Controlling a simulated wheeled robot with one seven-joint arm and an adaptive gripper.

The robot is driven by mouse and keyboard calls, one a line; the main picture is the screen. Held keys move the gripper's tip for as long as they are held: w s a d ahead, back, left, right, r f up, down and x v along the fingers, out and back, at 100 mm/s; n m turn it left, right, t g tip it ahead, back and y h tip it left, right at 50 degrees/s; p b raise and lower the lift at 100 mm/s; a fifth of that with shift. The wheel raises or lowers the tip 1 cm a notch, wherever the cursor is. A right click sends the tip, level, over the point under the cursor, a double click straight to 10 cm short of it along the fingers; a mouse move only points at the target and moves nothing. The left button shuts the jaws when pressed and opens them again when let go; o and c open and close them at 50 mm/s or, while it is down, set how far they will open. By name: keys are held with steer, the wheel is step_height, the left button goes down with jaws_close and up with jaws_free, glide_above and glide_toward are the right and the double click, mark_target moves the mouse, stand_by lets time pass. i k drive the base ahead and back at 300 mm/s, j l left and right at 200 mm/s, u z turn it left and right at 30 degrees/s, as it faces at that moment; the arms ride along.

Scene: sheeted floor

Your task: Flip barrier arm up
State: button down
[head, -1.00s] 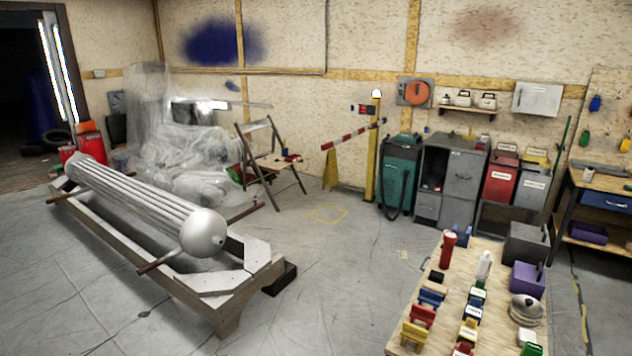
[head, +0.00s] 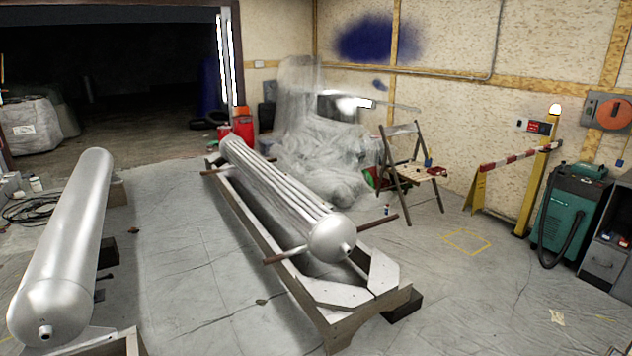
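The barrier arm (head: 507,161) is a red-and-white striped bar near the right wall. It runs from a yellow post (head: 537,190) with a pale lamp on top, down slightly to the left, to a yellow A-shaped stand (head: 479,190). It lies close to level, with its left end at the top of the stand. A small red and dark box (head: 538,127) shows beside the post top. My gripper is not in view.
A teal machine (head: 568,215) with a black hose stands right of the post. A yellow square (head: 466,242) marks the floor before the barrier. A folding chair (head: 410,170) stands left of it. A ribbed tank (head: 290,200) on a long frame and another silver tank (head: 62,255) fill the left.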

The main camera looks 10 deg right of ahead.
mark_target(487, 167)
steer(key=i+z, duration=0.25)
steer(key=i, duration=0.25)
steer(key=i+z, duration=0.25)
steer(key=i, duration=0.25)
steer(key=i+j+z, duration=0.3)
steer(key=i, duration=0.15)
steer(key=i+l+z, duration=0.25)
steer(key=i, duration=0.2)
steer(key=i+j+z, duration=0.1)
steer(key=i+z, duration=0.15)
steer(key=i, duration=0.2)
steer(key=i+z, duration=0.3)
steer(key=i, duration=0.2)
steer(key=i+j+z, duration=0.25)
steer(key=i, duration=0.2)
steer(key=i+j+z, duration=0.25)
steer(key=i, duration=0.15)
steer(key=i+j+z, duration=0.25)
steer(key=i, duration=0.2)
